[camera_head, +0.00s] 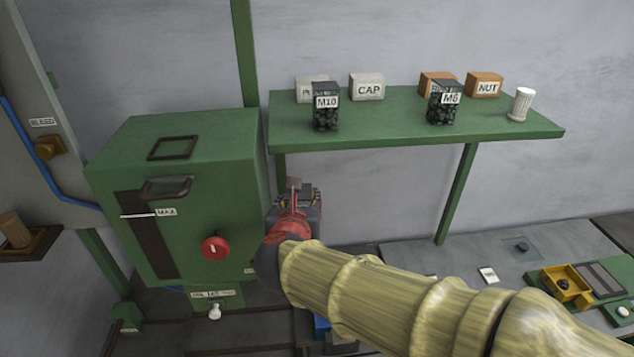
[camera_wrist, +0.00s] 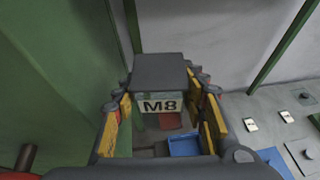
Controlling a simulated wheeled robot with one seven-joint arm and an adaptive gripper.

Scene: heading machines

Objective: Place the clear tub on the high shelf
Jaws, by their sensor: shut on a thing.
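My gripper (camera_wrist: 163,115) is shut on a tub with a dark grey top and a white M8 label (camera_wrist: 160,104). Its fingers press on both sides of it. The tub's lower part is hard to make out; red and blue patches show below the label in the wrist view. In the head view my gripper (camera_head: 293,200) is beside the green cabinet's right side, below the green shelf's left end, and mostly hides the tub. The high green shelf (camera_head: 400,126) carries a clear M10 tub (camera_head: 326,112) and a clear M6 tub (camera_head: 443,108), both with dark contents.
White boxes, including CAP (camera_head: 367,87), orange boxes, including NUT (camera_head: 485,85), and a white cylinder (camera_head: 521,104) also stand on the shelf. Bare shelf lies between M10 and M6. The green cabinet (camera_head: 190,220) with a red knob (camera_head: 215,247) is close on the left.

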